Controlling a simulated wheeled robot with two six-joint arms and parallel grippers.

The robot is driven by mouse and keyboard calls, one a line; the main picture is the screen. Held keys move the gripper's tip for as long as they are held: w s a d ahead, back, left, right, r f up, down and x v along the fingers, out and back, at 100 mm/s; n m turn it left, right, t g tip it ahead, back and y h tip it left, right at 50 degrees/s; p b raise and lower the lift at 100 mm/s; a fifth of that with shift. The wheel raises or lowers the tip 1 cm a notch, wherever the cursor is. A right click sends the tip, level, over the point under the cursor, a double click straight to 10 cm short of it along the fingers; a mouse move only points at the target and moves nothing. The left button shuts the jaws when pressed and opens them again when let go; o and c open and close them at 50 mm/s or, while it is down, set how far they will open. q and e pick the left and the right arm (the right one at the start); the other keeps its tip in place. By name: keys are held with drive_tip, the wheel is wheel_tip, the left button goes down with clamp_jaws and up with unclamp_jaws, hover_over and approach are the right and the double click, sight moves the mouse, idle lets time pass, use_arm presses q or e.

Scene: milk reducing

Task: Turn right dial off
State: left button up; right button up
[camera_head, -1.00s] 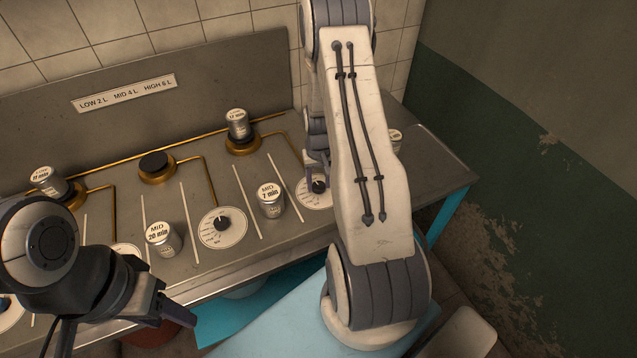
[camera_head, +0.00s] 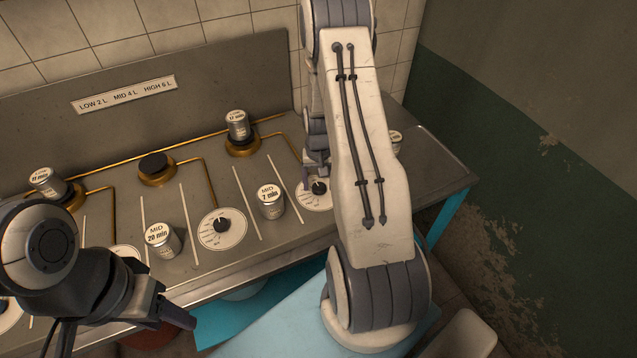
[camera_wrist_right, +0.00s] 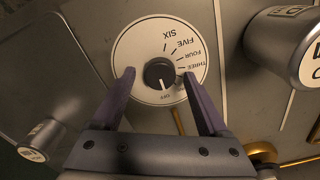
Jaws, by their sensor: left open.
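The right dial (camera_head: 314,204) is a white round plate with a black knob (camera_head: 318,188) on the counter's front, partly hidden by my right arm. In the right wrist view the dial (camera_wrist_right: 135,45) appears upside down, and the white mark on its knob (camera_wrist_right: 160,72) points toward OFF. My right gripper (camera_wrist_right: 159,74) is open, with a finger on each side of the knob and visible gaps between them. In the head view only part of this gripper shows, above the dial. My left gripper (camera_head: 176,312) is open and empty before the counter's front edge, at lower left.
Another dial (camera_head: 222,229) lies left of the right one. Another canister (camera_head: 237,125) stands on a rear burner. A wall (camera_head: 540,150) bounds the right side.

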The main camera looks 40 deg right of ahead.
sight(319, 186)
idle(0.3)
wheel_tip(319, 186, up, 10)
drive_tip(key=b, duration=0.1)
drive_tip(key=shift+r+b, duration=0.25)
drive_tip(key=shift+b, duration=0.1)
idle(0.4)
